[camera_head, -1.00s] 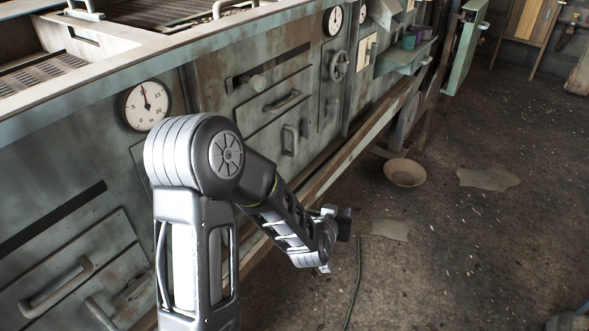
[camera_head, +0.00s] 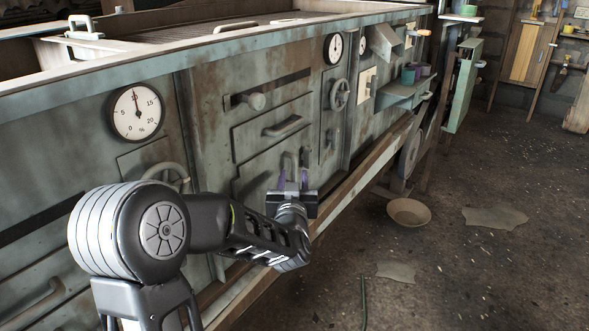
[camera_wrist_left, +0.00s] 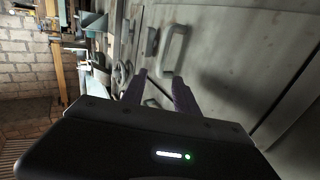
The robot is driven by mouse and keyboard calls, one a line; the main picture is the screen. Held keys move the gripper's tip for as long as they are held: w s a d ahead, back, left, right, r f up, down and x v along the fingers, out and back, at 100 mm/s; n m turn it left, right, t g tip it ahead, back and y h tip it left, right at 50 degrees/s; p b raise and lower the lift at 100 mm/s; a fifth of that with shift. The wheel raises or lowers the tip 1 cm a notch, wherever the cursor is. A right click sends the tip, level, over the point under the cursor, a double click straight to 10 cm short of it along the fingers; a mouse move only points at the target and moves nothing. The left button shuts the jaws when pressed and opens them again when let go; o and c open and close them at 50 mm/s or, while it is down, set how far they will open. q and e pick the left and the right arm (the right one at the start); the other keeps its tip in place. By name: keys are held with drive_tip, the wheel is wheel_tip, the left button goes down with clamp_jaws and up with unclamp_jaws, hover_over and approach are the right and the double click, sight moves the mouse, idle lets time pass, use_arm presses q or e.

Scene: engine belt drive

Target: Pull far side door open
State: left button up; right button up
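In the head view the machine's grey-green front has a lower panel with an upright bar handle (camera_head: 290,163), and a drawer with a horizontal handle (camera_head: 283,126) above it. My left gripper (camera_head: 293,178) is in front of the lower panel, its two purple fingers apart near the upright handle. The left wrist view shows the open fingers (camera_wrist_left: 160,88), with nothing between them, and a pale bar handle (camera_wrist_left: 174,48) beyond their tips. I see no contact. The panels here look shut; which one is the far side door I cannot tell. My right gripper is out of view.
A handwheel (camera_head: 340,94) and a gauge (camera_head: 333,48) are further along the front. A shelf with cups (camera_head: 405,90) and a green panel (camera_head: 464,86) jut out at the far end. A bowl (camera_head: 409,212) lies on the floor, which is mostly clear.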

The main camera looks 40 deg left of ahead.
sight(295, 164)
use_arm(q)
drive_tip(key=x, duration=0.5)
drive_tip(key=shift+w+a+b, duration=0.15)
drive_tip(key=shift+w+b, duration=0.1)
drive_tip(key=shift+b, duration=0.1)
drive_tip(key=shift+c, duration=0.6)
clamp_jaws()
idle(0.5)
